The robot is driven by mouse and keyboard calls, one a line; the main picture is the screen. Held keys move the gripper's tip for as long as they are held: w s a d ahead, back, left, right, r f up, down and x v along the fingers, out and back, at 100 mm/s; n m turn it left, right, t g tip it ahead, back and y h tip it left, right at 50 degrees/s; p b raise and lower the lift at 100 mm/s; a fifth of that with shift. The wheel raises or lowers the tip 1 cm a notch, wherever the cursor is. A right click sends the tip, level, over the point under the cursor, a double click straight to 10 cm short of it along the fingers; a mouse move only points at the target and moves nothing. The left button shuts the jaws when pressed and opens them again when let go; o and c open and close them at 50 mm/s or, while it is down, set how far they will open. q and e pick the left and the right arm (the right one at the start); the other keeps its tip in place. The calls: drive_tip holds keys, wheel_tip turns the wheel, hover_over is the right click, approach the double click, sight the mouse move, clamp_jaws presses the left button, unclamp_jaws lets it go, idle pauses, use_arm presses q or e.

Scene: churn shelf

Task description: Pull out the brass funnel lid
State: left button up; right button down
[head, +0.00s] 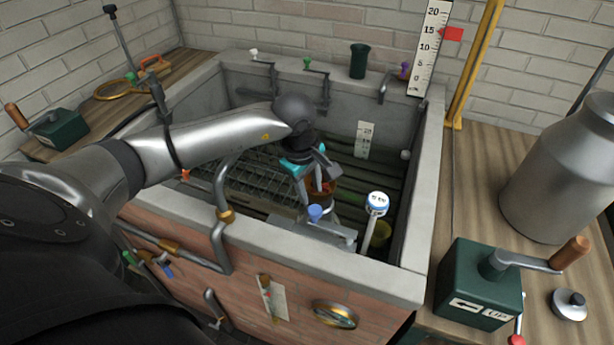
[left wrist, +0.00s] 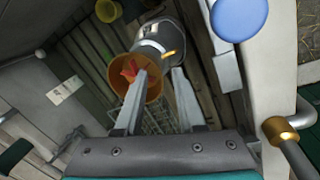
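The brass funnel lid (left wrist: 154,88) shows in the left wrist view as an orange-brown, wide-rimmed piece at the end of a grey metal churn (left wrist: 158,42). A small red part (left wrist: 130,70) sits inside its rim. In the head view a bit of orange-brown (head: 323,186) shows low in the basin, mostly hidden by my gripper. My left gripper (left wrist: 160,76) is open, its fingers apart. One fingertip overlaps the rim and the other lies to its right; I cannot tell if they touch. My right gripper is not in view.
The stone basin (head: 433,190) has high walls around my left gripper. A blue-topped post (head: 376,208) and a blue knob (head: 315,212) stand close by on the near side. A yellow cup (head: 381,235) is inside. A green crank box (head: 480,283) and large can (head: 562,170) stand right.

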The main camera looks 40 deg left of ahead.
use_arm(q)
drive_tip(key=shift+f, duration=0.55)
clamp_jaws()
idle(0.8)
